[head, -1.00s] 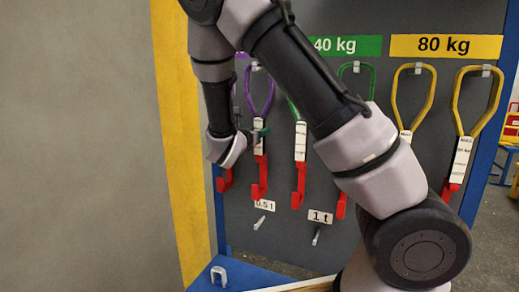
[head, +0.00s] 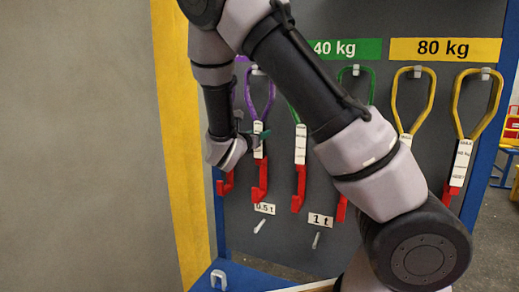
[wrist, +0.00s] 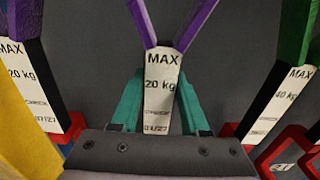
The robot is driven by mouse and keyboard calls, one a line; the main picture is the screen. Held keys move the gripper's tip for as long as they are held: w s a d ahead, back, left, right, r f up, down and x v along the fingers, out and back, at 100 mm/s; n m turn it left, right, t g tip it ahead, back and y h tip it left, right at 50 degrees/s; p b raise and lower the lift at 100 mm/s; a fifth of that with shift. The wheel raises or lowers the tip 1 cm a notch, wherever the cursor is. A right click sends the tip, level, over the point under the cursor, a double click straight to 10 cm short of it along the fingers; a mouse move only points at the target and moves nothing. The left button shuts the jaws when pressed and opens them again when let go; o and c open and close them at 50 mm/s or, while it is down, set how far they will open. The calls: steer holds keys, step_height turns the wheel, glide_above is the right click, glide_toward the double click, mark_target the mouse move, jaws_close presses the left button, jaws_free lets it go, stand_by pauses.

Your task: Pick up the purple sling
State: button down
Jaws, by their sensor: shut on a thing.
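A purple sling (head: 271,97) hangs on the grey board, with a white label and a red hook below its loop. In the wrist view its white label (wrist: 160,90) reads MAX 20 kg, with the purple straps (wrist: 195,22) rising above it. My gripper (head: 259,134) is shut on this label; its teal fingers (wrist: 160,108) lie on either side of it in the wrist view. Another purple sling with a 20 kg label (wrist: 30,88) hangs to the left, partly hidden by my arm in the head view. The sling's hook is hidden in the wrist view.
A green sling (head: 299,140) hangs close on the right, and yellow slings (head: 413,98) hang further right. Tags reading 0.5 t (head: 265,208) and 1 t (head: 320,219) sit below with pegs. A yellow post (head: 180,130) stands at the left.

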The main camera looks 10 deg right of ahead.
mark_target(259, 120)
steer(key=shift+r, duration=0.1)
steer(key=shift+s+a+r, duration=0.15)
steer(key=shift+a+r, duration=0.05)
steer(key=shift+r, duration=0.25)
step_height(259, 120, up, 6)
steer(key=shift+r, duration=0.15)
steer(key=v, duration=1.9)
steer(key=shift+s, duration=0.2)
steer(key=shift+a, duration=0.1)
